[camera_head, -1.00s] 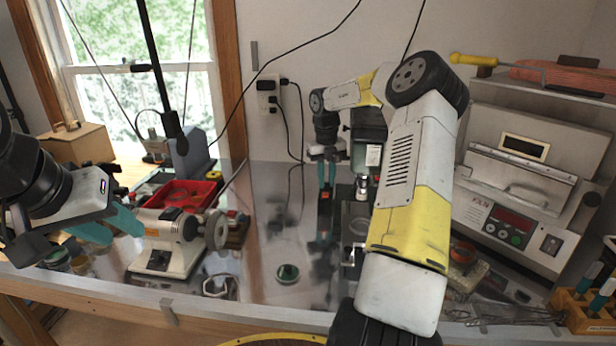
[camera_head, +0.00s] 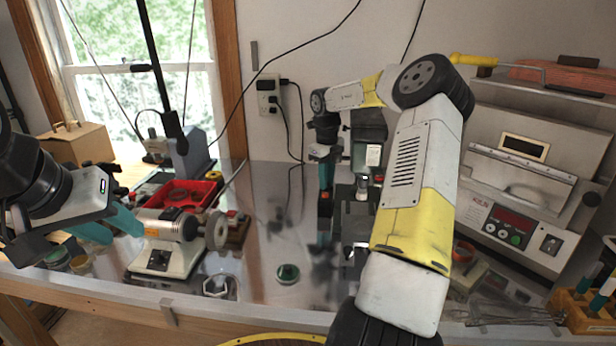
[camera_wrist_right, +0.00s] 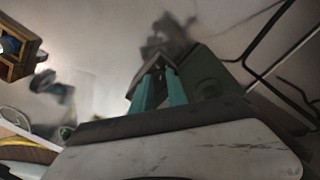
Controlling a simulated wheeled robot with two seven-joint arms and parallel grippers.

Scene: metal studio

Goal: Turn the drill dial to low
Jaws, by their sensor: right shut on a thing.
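The drill (camera_head: 368,131) is a dark green bench drill with a white label and a silver chuck, standing at the back middle of the bench. My right gripper (camera_head: 325,190) points down just left of it in the head view. In the right wrist view its teal fingers (camera_wrist_right: 160,78) converge beside the drill's green housing (camera_wrist_right: 205,75). It is shut on a small part there, seemingly the drill dial, which the fingers mostly hide; its setting cannot be read. My left gripper (camera_head: 112,230) is open and empty at the left, near the grinder.
A white grinder (camera_head: 165,243) and a red tray (camera_head: 182,193) stand at the left. A small green-topped round thing (camera_head: 288,273) lies on the bench. A grey oven (camera_head: 528,190) stands at the right. The reflective bench top (camera_head: 270,225) is mostly clear in the middle.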

